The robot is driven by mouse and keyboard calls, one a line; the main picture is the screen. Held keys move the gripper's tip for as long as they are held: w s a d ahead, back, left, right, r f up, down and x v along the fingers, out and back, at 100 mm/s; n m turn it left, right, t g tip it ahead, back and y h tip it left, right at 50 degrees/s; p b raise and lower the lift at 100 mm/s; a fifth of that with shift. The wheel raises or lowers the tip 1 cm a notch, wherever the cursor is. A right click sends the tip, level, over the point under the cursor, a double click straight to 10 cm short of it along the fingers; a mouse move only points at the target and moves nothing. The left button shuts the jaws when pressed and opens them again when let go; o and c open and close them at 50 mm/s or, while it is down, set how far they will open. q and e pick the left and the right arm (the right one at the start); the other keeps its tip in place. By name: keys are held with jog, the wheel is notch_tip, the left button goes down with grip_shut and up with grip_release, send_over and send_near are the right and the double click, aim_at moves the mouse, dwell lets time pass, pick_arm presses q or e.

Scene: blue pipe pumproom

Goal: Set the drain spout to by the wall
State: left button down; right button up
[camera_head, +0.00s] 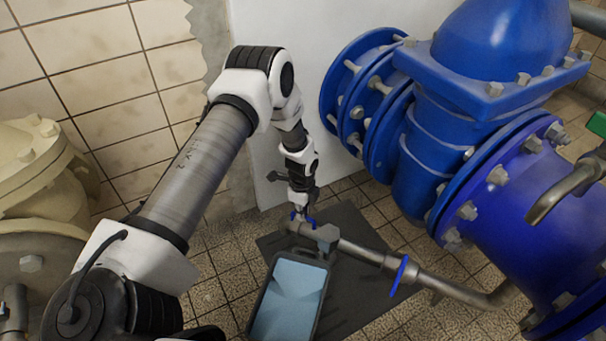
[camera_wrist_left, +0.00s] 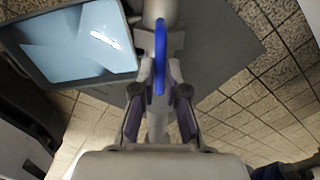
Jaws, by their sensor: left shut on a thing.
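The drain spout (camera_head: 365,253) is a grey metal pipe low over the floor, running left from a bend at the lower right. It carries a blue ring (camera_head: 400,274) midway and a second blue part at its left end, beside my gripper. My left gripper (camera_head: 301,212) reaches down from above and is shut on this left end. The fingers hide part of the spout's end. My right gripper is not in view.
A dark-rimmed tub (camera_head: 254,307) of water stands below the spout's end, on a dark mat (camera_head: 352,222). Large blue flanged pipes (camera_head: 430,150) fill the right. A white wall panel (camera_head: 290,30) stands behind; cream pipework (camera_head: 30,165) is at left.

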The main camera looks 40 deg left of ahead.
pick_arm(q)
jog(key=c, duration=1.2)
grip_release()
jog(key=shift+w, duration=0.1)
notch_tip(320, 180, up, 12)
jog(key=shift+f, duration=0.1)
